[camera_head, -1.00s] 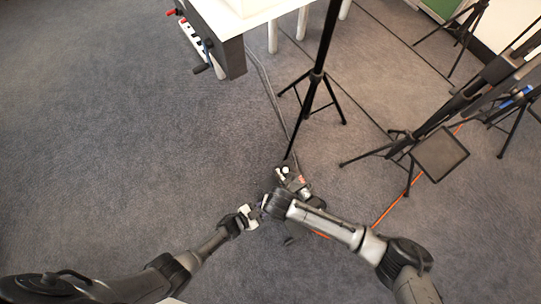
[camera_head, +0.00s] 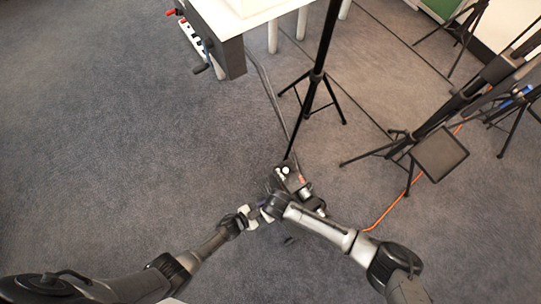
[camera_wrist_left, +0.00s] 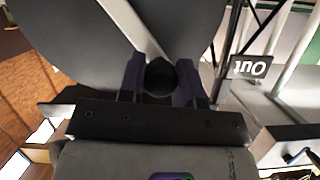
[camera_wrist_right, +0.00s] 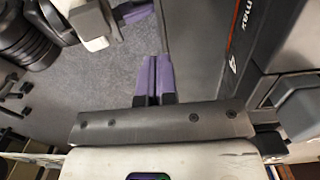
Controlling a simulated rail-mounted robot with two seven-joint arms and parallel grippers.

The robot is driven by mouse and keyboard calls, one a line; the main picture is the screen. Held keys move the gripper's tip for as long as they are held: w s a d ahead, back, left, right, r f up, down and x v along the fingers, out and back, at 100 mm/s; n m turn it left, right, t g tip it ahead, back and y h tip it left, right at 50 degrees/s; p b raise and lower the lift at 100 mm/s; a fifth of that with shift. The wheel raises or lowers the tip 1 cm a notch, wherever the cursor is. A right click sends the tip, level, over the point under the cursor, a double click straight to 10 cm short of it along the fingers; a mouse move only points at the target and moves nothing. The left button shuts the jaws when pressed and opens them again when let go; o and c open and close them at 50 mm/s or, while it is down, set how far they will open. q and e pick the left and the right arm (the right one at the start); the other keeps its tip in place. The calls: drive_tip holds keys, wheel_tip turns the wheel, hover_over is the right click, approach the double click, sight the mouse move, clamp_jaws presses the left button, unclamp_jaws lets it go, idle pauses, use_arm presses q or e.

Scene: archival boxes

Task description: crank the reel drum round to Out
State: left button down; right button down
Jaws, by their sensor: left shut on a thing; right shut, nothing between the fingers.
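My left gripper (camera_wrist_left: 160,80) is shut on a dark round knob (camera_wrist_left: 160,76), which sits between its purple fingers. A large grey rounded surface (camera_wrist_left: 75,45), apparently the reel drum, lies behind the knob, with a pale bar across it. An "Out" label (camera_wrist_left: 250,67) shows upside down to the right. In the head view my left gripper (camera_head: 248,214) is low and central, and I cannot make out the drum or knob there. My right gripper (camera_wrist_right: 153,78) is shut and empty, close to the left one; its fingers are hard to separate in the head view.
A white-topped table (camera_head: 230,20) with coloured handles on its side stands at the top. Black tripod stands (camera_head: 312,100) and an orange cable (camera_head: 385,208) are on the right. The carpet (camera_head: 110,140) on the left is clear.

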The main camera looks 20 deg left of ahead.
wheel_tip(320, 180, down, 8)
drive_tip(key=w+a, duration=0.2)
drive_tip(key=shift+a+f, duration=0.2)
idle(0.6)
